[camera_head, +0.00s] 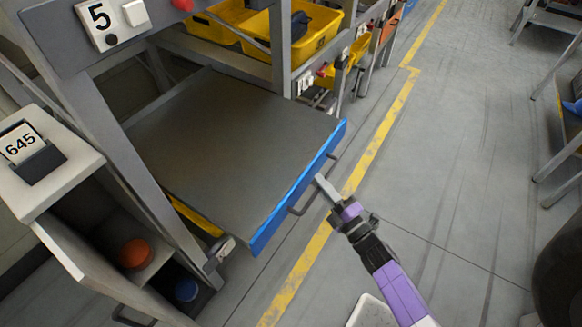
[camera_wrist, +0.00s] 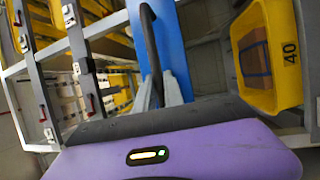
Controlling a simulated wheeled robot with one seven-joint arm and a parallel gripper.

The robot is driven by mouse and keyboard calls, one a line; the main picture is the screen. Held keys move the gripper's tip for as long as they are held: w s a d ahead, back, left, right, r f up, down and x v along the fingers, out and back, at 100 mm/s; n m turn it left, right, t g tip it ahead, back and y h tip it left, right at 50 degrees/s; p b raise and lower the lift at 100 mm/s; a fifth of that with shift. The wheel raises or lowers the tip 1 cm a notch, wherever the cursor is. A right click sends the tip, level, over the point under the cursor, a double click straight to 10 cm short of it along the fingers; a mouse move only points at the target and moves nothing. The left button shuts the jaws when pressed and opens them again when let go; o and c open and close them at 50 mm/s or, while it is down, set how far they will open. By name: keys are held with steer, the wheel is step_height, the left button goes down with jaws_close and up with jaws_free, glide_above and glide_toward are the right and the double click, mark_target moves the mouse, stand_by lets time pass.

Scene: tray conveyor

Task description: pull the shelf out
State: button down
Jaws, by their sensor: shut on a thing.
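The shelf (camera_head: 235,140) is a flat dark grey board that stands out from the rack over the floor. Its blue front edge (camera_head: 290,200) faces the aisle and carries a dark bar handle (camera_head: 298,208). My gripper (camera_head: 322,184) is shut on the handle near its middle and hides part of it. In the wrist view, the blue front (camera_wrist: 172,35) rises behind the dark handle (camera_wrist: 149,38), and the gripper fingers (camera_wrist: 160,95) close around the handle's lower part.
Yellow bins (camera_head: 290,35) sit on the rack behind the shelf. A grey post and a white cabinet marked 645 (camera_head: 45,160) stand at the left. A yellow bin marked 40 (camera_wrist: 268,60) shows in the wrist view. The aisle floor (camera_head: 450,170) at the right is clear.

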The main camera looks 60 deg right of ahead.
steer(key=s+b, duration=0.2)
steer(key=s, duration=1.4)
steer(key=shift+s+d, duration=0.2)
steer(key=shift+d, duration=0.05)
steer(key=c, duration=1.5)
jaws_free()
steer(key=shift+o, duration=0.2)
steer(key=b+v, duration=0.1)
steer(key=v, duration=0.7)
steer(key=shift+w, duration=0.1)
